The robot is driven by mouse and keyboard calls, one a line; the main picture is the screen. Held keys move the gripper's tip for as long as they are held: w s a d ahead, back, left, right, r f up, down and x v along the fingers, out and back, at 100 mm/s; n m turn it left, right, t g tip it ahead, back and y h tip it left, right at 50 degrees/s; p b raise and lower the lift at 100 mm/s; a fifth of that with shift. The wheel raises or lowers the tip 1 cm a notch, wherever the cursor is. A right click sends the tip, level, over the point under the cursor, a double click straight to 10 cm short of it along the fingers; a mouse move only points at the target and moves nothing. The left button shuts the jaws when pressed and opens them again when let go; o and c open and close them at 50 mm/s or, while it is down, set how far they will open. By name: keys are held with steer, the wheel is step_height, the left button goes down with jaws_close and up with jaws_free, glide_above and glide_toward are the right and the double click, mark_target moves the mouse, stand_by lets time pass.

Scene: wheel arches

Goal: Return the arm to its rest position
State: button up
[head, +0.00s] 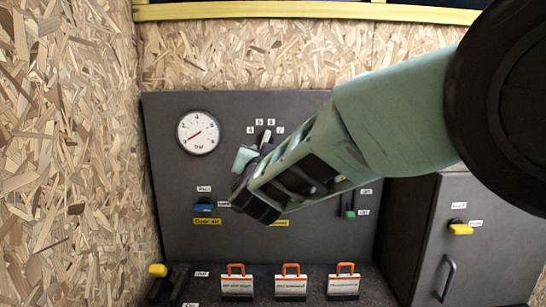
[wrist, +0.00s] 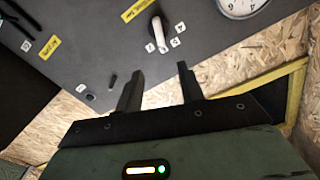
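My arm reaches in from the upper right in the head view, in front of a dark grey control panel (head: 170,130). My gripper (wrist: 158,82) shows in the wrist view with its two dark fingers apart and nothing between them. In the head view the arm's end covers the middle of the panel, and the fingers are hard to make out there. A white-tipped rotary knob (wrist: 158,36) with number labels lies beyond the fingers in the wrist view. It also shows in the head view (head: 265,139), just above the arm's end. I cannot tell any contact.
A round gauge (head: 198,132), a blue handle (head: 203,208) and a green switch (head: 349,206) are on the panel. Several orange-handled tags (head: 290,282) stand below. A grey cabinet (head: 480,240) with a yellow latch (head: 460,228) is at right. A chipboard wall (head: 65,150) bounds the left.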

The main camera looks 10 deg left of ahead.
steer(key=shift+d, duration=0.1)
steer(key=s+d+f+n+g+h, duration=0.1)
steer(key=s+d+f+n+g, duration=0.2)
steer(key=s+d, duration=0.7)
steer(key=s+d+f+n+g+h, duration=0.1)
steer(key=s+d+f+n+g, duration=0.2)
steer(key=s+d+f+g, duration=0.4)
steer(key=s+d+f+n+g+h, duration=0.1)
steer(key=s+d+f+n+g, duration=0.2)
steer(key=s+d, duration=1.1)
steer(key=s+f+g, duration=0.3)
steer(key=s+g, duration=0.1)
steer(key=s, duration=0.2)
steer(key=shift+s+g, duration=0.25)
steer(key=shift+g, duration=0.05)
steer(key=shift+a+f, duration=0.1)
